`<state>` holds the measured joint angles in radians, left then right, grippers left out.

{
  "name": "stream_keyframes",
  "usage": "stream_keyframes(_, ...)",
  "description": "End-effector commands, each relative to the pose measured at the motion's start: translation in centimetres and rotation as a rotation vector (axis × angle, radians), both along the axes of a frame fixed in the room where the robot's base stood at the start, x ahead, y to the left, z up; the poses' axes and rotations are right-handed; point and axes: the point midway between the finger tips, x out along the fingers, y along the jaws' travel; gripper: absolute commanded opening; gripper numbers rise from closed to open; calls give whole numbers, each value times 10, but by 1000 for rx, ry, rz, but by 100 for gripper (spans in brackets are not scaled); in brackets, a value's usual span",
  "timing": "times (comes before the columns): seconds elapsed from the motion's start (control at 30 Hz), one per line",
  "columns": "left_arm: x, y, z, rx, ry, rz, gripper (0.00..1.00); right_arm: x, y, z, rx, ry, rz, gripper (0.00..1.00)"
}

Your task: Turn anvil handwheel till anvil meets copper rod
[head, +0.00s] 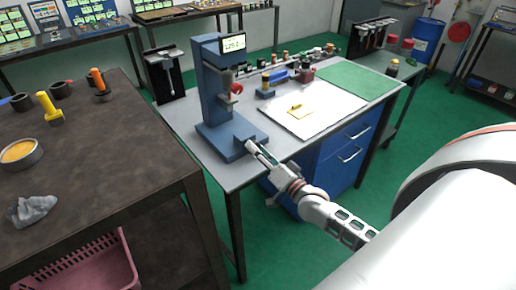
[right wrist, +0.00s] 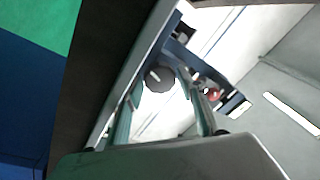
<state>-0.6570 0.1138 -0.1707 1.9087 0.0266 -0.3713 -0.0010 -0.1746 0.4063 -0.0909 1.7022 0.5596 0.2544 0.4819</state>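A blue bench instrument (head: 208,85) with a small lit display stands on the grey table. A dark round handwheel (right wrist: 160,78) with a pale line on its face shows in the right wrist view. In the head view my gripper hides it at the base's front block. My right gripper (head: 256,150) reaches that block; in the wrist view its two fingers (right wrist: 160,92) are apart, one on each side of the wheel. Whether they touch it I cannot tell. A red knob (head: 236,88) sits on the column; it also shows in the wrist view (right wrist: 213,94). I cannot make out the anvil or copper rod clearly. My left gripper is out of view.
A white sheet with a yellow block (head: 296,107) and a green mat (head: 357,80) lie right of the instrument. Small parts stand along the table's back. A dark bench (head: 100,150) with yellow and orange handled tools is at left. Green floor is clear at right.

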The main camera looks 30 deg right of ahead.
Motion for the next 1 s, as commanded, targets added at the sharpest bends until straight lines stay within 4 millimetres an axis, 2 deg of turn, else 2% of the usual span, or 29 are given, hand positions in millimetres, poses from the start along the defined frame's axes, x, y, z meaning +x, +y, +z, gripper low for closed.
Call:
stream_keyframes(0.17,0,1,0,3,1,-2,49,0,0,16,3,-4,-1,40)
stream_keyframes(0.4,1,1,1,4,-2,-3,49,0,1,62,4,-8,0,40)
stream_keyframes(0.6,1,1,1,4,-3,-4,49,0,0,90,2,-5,0,40)
stream_keyframes(0.73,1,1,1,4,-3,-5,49,0,0,98,1,-3,0,40)
stream_keyframes(1.0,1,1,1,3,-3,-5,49,0,0,100,1,-1,-1,40)
